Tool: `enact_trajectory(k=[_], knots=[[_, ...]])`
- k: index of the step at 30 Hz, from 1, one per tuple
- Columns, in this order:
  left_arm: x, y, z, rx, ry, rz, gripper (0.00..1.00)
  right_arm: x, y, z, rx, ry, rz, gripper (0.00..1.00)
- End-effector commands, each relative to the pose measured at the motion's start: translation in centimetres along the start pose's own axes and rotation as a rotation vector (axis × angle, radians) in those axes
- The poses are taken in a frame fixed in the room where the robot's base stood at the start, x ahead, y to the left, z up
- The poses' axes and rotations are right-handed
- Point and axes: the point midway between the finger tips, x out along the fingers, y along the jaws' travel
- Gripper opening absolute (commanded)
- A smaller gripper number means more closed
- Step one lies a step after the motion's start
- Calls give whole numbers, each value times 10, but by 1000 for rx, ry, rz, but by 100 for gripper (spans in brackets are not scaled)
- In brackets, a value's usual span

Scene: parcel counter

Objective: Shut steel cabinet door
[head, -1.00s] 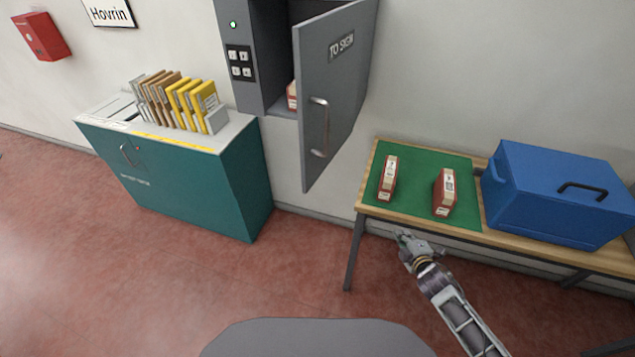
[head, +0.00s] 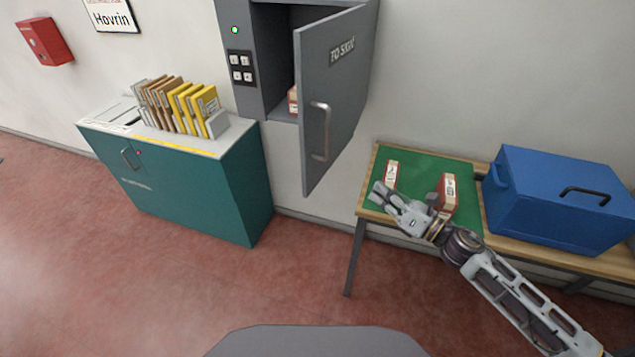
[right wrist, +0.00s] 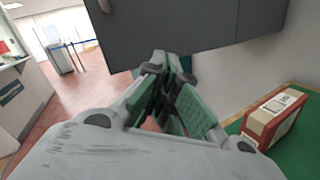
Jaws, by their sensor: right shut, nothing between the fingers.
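The grey steel cabinet (head: 237,75) hangs on the wall, and its door (head: 338,95) stands wide open toward the right. The door carries a vertical bar handle (head: 321,130) and a "TO SIGN" label. A red and white box (head: 292,99) shows inside, partly hidden by the door. My right gripper (head: 377,195) is shut and empty, in front of the green mat, below and right of the door, apart from it. In the right wrist view its fingers (right wrist: 168,65) are together, with the grey door (right wrist: 190,28) beyond them. My left gripper is not in view.
A wooden table with a green mat (head: 425,165) holds two red and white boxes (head: 391,172) (head: 448,192) and a blue case (head: 560,200). A teal cabinet (head: 210,185) with folders (head: 180,103) stands left. Open floor lies between.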

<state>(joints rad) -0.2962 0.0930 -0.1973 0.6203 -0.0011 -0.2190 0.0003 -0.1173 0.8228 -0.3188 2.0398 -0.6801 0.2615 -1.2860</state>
Motion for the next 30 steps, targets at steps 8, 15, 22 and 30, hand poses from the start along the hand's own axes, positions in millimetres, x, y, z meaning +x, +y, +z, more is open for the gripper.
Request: enact_trajectory(k=[8,15,22,30], knots=[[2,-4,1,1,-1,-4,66,-5,66,2,-385,100,236,0],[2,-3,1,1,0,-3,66,-8,76,0,-450,114,277,0],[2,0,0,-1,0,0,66,-7,75,0,-447,113,275,0],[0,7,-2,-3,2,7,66,-3,76,0,-445,112,274,0]])
